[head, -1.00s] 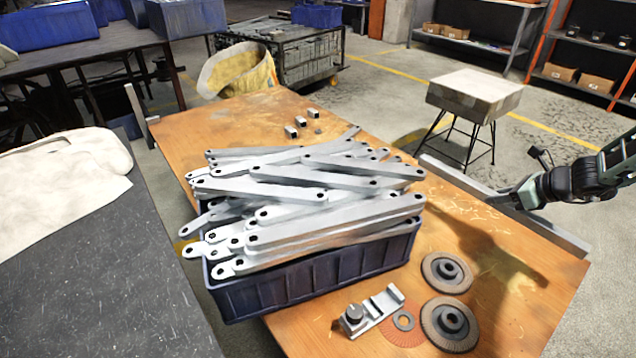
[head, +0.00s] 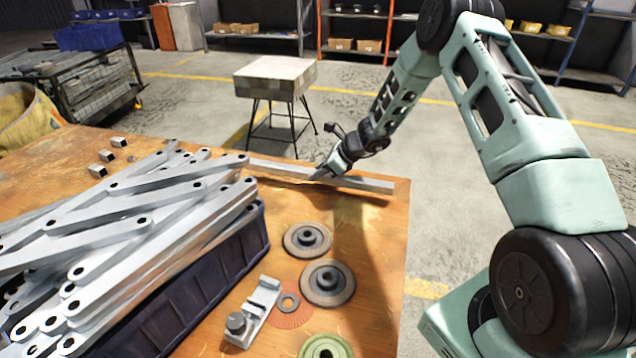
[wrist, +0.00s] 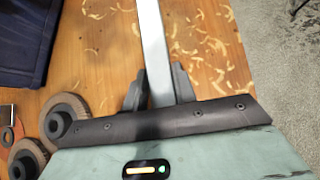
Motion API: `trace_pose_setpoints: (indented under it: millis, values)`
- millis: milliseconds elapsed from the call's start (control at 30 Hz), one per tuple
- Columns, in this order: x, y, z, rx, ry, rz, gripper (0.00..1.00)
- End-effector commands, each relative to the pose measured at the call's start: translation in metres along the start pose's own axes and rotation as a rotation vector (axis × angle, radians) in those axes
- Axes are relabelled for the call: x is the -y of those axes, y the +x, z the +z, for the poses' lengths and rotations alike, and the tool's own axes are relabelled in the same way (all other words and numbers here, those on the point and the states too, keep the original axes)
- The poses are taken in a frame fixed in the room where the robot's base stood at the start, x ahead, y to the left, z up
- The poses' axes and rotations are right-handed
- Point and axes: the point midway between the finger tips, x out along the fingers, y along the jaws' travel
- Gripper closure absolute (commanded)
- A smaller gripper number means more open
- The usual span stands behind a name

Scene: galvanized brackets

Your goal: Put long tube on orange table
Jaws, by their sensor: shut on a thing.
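The long tube (head: 372,184) is a straight grey metal bar at the far right edge of the orange table (head: 375,240). My gripper (head: 326,174) is shut on the long tube near its middle. In the wrist view the long tube (wrist: 153,45) runs up between the two dark fingers of my gripper (wrist: 160,88), above the wood-chip-strewn orange table (wrist: 108,45). The tube shows a shadow along the table; whether it touches the surface I cannot tell.
A dark blue crate (head: 215,270) piled with flat metal brackets (head: 140,215) stands at left on the table. Abrasive discs (head: 328,282) and a small metal clamp (head: 255,310) lie near the front. A wooden-topped stool (head: 275,78) stands beyond the table. Bare table lies right of the discs.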

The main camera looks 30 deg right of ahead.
Motion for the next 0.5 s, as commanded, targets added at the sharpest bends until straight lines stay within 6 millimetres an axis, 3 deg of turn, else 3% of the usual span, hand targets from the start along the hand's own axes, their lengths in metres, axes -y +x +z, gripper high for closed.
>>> trace_pose_setpoints:
  millis: [200,500]
  values:
    - [-0.001,0.022,-0.021,0.001,0.001,0.001,1.0]
    - [0.0,0.023,-0.022,0.002,-0.001,0.0,1.0]
